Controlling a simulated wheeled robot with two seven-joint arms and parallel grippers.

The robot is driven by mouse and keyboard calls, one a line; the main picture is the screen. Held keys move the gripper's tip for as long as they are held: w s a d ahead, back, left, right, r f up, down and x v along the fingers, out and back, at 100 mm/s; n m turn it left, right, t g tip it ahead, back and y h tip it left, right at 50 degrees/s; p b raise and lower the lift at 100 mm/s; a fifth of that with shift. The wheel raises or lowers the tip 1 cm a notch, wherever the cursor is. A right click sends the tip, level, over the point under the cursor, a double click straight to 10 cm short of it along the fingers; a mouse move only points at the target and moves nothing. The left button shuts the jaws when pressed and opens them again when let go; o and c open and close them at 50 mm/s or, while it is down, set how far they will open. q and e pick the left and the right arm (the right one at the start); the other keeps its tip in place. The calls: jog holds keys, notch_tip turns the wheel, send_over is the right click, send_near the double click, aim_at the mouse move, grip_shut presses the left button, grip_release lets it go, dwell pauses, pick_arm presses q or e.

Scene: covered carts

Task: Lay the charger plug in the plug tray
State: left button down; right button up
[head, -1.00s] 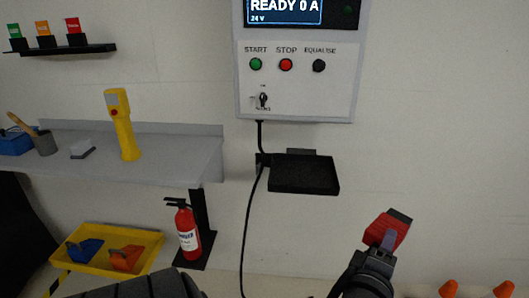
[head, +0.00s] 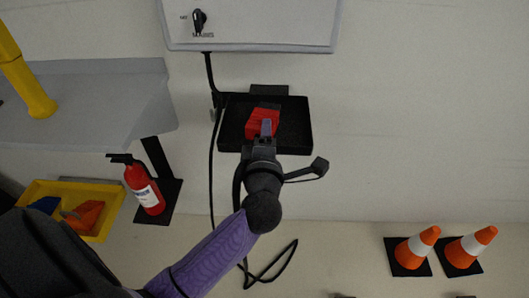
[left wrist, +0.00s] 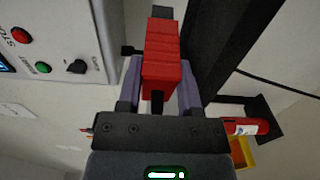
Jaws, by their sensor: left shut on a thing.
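The red charger plug (head: 262,117) with a dark end is held between the purple-grey fingers of my left gripper (head: 264,130), which is shut on it. In the head view the plug overlaps the black plug tray (head: 295,132) on the wall, left of its middle. I cannot tell whether the plug touches the tray floor. In the left wrist view the plug (left wrist: 162,62) sits between the fingers, its dark end pointing away from the gripper. A dark slab beside it there is probably the tray (left wrist: 222,40). My right gripper is not in view.
The charger box (head: 255,25) hangs above the tray. A black cable (head: 212,150) runs down left of the tray. A grey shelf (head: 110,95), a fire extinguisher (head: 144,188) and a yellow bin (head: 100,225) are at left. Traffic cones (head: 418,247) stand at lower right.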

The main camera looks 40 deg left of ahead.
pick_arm(q)
notch_tip(320, 180, down, 4)
jog(key=shift+f+b, duration=0.2)
jog(key=shift+b, duration=0.65)
jog(key=shift+c, duration=1.7)
grip_release()
jog(key=shift+o, duration=0.3)
jog(key=r+p+v, duration=0.1)
jog(key=v, duration=1.1)
jog(key=shift+p, duration=0.4)
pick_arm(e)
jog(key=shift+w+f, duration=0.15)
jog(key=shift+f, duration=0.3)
